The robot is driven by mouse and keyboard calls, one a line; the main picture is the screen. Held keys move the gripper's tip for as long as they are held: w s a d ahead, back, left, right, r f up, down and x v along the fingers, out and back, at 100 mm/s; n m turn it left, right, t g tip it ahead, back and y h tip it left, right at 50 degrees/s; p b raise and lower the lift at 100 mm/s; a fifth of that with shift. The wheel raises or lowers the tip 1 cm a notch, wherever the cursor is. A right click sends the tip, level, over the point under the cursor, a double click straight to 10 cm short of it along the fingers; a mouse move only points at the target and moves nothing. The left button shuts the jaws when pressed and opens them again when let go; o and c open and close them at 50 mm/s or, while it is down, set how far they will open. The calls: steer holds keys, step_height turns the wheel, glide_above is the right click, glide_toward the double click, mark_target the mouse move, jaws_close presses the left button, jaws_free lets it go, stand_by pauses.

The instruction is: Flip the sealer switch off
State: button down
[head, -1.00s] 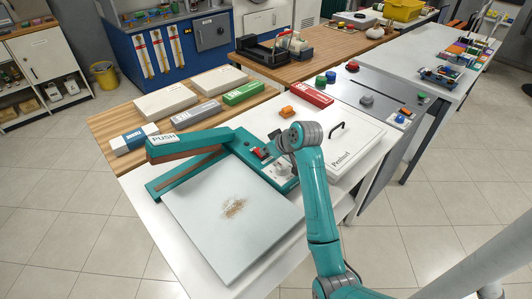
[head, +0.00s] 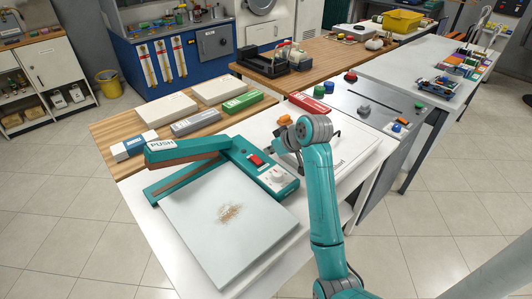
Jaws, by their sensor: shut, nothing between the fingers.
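The teal sealer (head: 185,150) stands on the white table, with its long arm marked PUSH raised at the left and a pale plate (head: 228,215) in front. Its red rocker switch (head: 256,160) is in plain view on the housing, beside a pale round knob (head: 277,176). Which way the switch is tipped is too small to tell. My gripper (head: 279,145) is just behind and right of the switch, apart from it in the picture. My wrist hides much of it; it is shut and empty.
A white lidded box (head: 350,150) with a dark handle lies right of the sealer, partly behind my arm. White, grey and green (head: 242,102) boxes lie on the wooden table behind. A grey panel with coloured buttons (head: 365,108) is at the back right.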

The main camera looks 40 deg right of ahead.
steer(key=v, duration=0.3)
steer(key=s+f+v, duration=0.1)
steer(key=v, duration=0.1)
steer(key=shift+s+r, duration=0.25)
steer(key=shift+r, duration=0.05)
stand_by(0.4)
